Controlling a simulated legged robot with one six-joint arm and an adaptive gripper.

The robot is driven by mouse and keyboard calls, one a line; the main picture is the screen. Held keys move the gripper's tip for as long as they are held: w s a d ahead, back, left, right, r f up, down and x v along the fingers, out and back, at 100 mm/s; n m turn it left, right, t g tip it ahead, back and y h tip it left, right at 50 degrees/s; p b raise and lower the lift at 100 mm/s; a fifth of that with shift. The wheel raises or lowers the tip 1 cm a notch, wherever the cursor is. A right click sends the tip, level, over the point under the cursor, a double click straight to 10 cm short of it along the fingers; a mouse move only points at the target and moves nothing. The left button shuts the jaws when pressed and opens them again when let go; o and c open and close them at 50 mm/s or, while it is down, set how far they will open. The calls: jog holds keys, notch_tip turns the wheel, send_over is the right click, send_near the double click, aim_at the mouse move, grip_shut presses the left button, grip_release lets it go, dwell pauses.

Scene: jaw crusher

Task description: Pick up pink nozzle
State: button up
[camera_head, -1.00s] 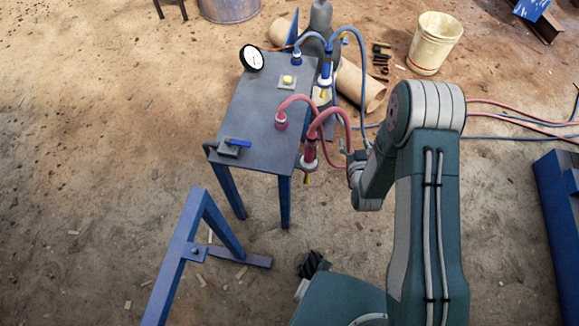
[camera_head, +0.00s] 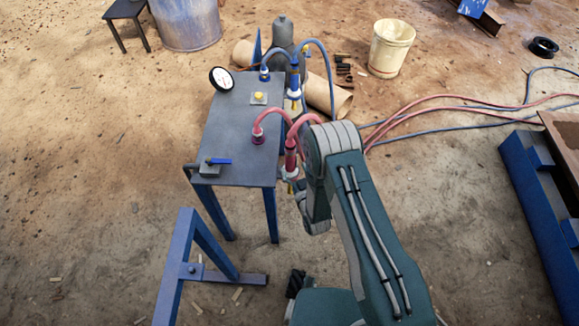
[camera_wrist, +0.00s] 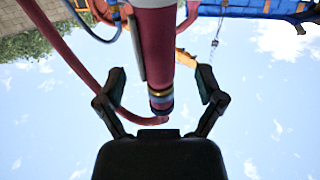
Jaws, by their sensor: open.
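The pink nozzle (camera_head: 290,157) hangs upright at the right edge of the grey table, with a pink hose looping from its top to the tabletop. In the wrist view the pink nozzle (camera_wrist: 155,45) is a thick dark-pink cylinder with a banded end, between the two fingers. My gripper (camera_wrist: 162,76) is open, one black finger on each side, with visible gaps to the nozzle. Depth between fingers and nozzle is hard to judge. In the head view my arm hides the fingers.
The grey table (camera_head: 228,150) carries a gauge (camera_head: 221,79), a yellow button (camera_head: 259,97) and a blue-handled valve (camera_head: 215,162). A blue nozzle (camera_head: 294,92) hangs behind the pink one. A blue stand (camera_head: 183,262) is in front. Hoses (camera_head: 440,108) lie right.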

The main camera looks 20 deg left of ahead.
aim_at(292, 163)
jog(key=x, duration=0.4)
jog(key=shift+w, duration=0.1)
grip_shut()
jog(key=shift+r, duration=0.15)
notch_tip(292, 163, up, 38)
jog(key=shift+f, duration=0.2)
dwell(2.8)
